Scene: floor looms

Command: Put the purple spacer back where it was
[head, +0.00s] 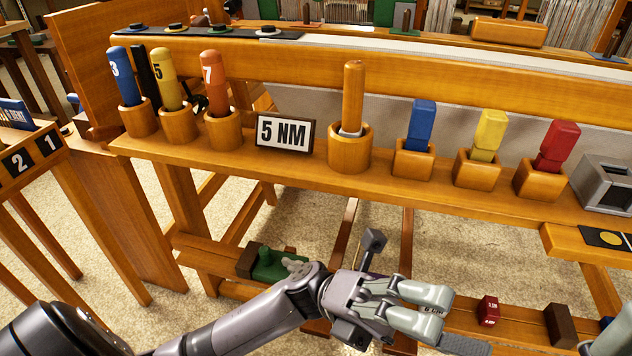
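I cannot make out a purple spacer anywhere in the head view. My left gripper (432,308) is low in front of the loom, above its lower beam. Its two pale fingers lie close together. A small dark label, perhaps reading 6 CM, shows between them, but I cannot tell what carries it or whether the fingers grip it. A red labelled block (488,310) stands on the lower beam (525,322), right of the fingers. A brown block (560,325) is further right. A pale grey piece (612,342) at the bottom right edge may be my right gripper.
A green object (276,264) lies lower left.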

